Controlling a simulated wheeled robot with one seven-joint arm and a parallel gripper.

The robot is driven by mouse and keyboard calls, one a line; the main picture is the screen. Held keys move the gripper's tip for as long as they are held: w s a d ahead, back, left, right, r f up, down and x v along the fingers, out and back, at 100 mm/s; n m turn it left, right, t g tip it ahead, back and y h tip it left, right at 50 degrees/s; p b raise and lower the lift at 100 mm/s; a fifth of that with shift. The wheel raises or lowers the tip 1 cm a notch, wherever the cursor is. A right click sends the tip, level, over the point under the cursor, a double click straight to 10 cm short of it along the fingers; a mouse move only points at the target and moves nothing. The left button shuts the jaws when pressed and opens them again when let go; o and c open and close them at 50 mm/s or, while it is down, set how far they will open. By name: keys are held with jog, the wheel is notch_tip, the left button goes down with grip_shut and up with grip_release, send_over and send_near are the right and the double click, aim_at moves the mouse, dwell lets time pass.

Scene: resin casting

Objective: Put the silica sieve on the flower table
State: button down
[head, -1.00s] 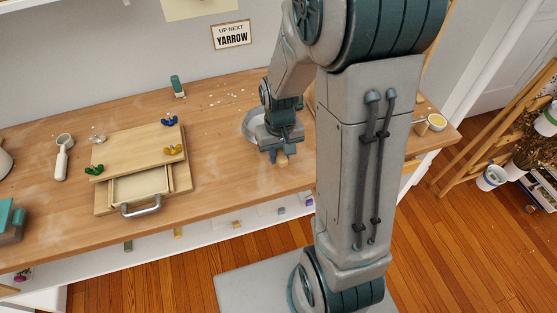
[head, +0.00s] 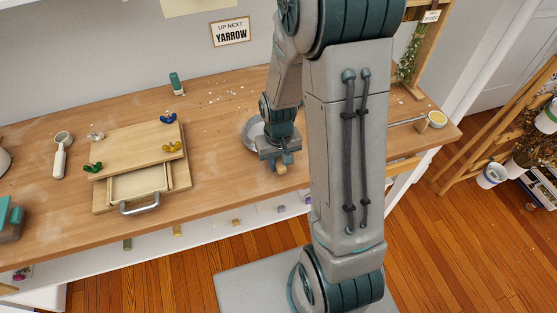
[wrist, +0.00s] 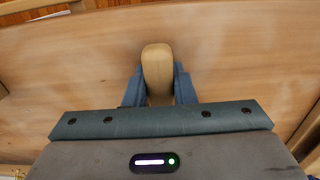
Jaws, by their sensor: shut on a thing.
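My gripper (head: 281,165) is over the front part of the long wooden table (head: 225,185). It is shut on a pale wooden handle (wrist: 157,68), which sticks out between the blue-grey fingers in the wrist view. A round grey rim, which looks like the silica sieve (head: 248,135), shows behind the gripper in the head view. The gripper and wrist hide much of it. I cannot tell whether the sieve touches the table top or is just above it. Which surface is the flower table is not marked.
A wooden press-like board (head: 135,150) with coloured wing nuts and a drawer (head: 138,187) stands left on the table. A white scoop (head: 61,155) and a green-capped bottle (head: 176,84) are nearby. A wooden frame with hanging greenery (head: 408,58) stands back right. Bare table lies between board and gripper.

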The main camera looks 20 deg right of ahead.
jog(key=shift+f, duration=0.25)
jog(key=c, duration=1.2)
grip_release()
jog(key=shift+r+p, duration=0.4)
jog(key=shift+r, duration=0.15)
notch_tip(320, 180, up, 12)
jog(key=r, duration=0.1)
jog(key=s+a+r+t, duration=0.1)
jog(key=s+r+t, duration=0.2)
jog(key=s+r, duration=0.4)
jog(key=s, duration=0.4)
jog(key=shift+s+r+p, duration=0.15)
jog(key=shift+r+p, duration=0.2)
jog(key=shift+a, duration=0.1)
